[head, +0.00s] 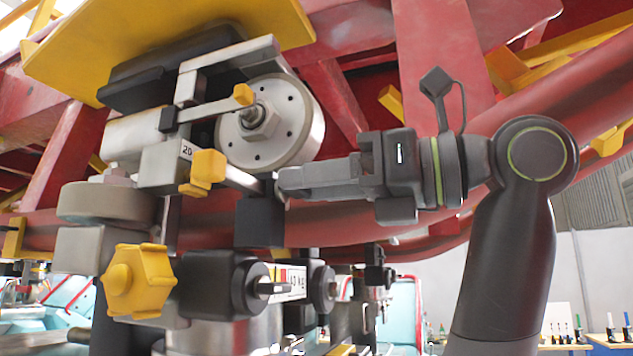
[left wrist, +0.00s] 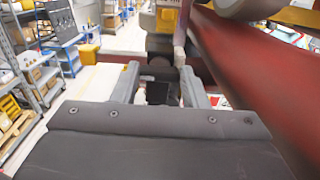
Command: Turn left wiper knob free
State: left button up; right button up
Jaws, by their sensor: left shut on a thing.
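My left gripper (head: 284,184) reaches in from the right in the head view, with its jaws at the end of a metal bar (head: 243,180) and at the top of a black block (head: 259,222). In the left wrist view its two fingers (left wrist: 160,90) stand on either side of the dark block (left wrist: 157,93), shut on it. The exact contact is partly hidden. A small yellow knob (head: 208,167) sits on the same bar, left of the jaws and apart from them. A large yellow lobed knob (head: 140,281) is lower left. My right gripper is not in view.
A round metal wheel (head: 285,128) with a hex nut is just above my jaws. A thick red tube (head: 590,85) runs behind and above my arm. Black cylindrical fittings (head: 225,284) lie below. The shelf aisle (left wrist: 65,50) is open in the left wrist view.

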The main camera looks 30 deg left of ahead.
pick_arm(q)
jog(key=shift+n, duration=0.3)
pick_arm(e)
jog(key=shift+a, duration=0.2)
pick_arm(q)
jog(key=n, duration=1.7)
jog(key=shift+s, duration=0.15)
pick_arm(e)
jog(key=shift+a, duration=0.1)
pick_arm(q)
jog(key=shift+n, duration=0.5)
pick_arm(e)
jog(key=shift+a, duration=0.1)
